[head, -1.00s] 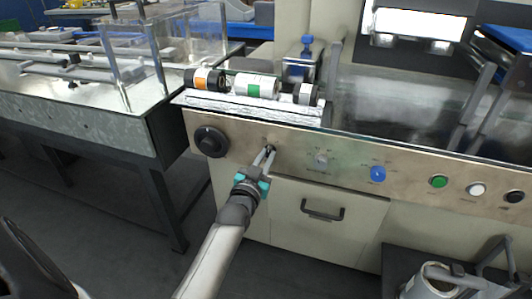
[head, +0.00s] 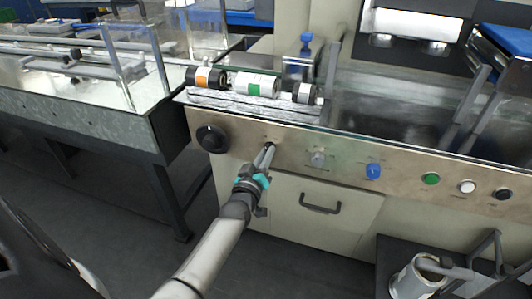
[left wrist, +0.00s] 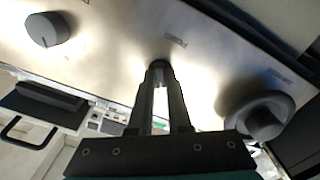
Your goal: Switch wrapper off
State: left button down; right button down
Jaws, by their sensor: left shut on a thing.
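The wrapper's metal front panel (head: 340,155) carries a row of controls. A small dark switch (head: 270,146) sits between a large black knob (head: 212,138) and a grey knob (head: 318,158). My left gripper (head: 268,149) reaches up from below with its fingertips on this small switch. In the left wrist view the fingers (left wrist: 160,72) are close together around the dark switch (left wrist: 159,64), which they partly hide. The switch's position cannot be read. My right gripper is out of view.
Blue (head: 373,171), green (head: 431,179), white (head: 467,187) and black (head: 503,194) controls lie farther right. Rolls (head: 255,84) rest above the panel. A cabinet handle (head: 320,204) projects below. A metal-topped table (head: 75,105) stands at left.

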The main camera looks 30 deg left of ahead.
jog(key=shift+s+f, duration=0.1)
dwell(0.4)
pick_arm(q)
jog(key=c, duration=0.9)
grip_release()
jog(key=shift+o, duration=0.2)
jog(key=p+v, duration=0.5)
jog(key=v, duration=1)
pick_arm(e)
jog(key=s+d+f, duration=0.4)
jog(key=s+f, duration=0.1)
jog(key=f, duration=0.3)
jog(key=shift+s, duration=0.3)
pick_arm(q)
jog(key=shift+s, duration=0.1)
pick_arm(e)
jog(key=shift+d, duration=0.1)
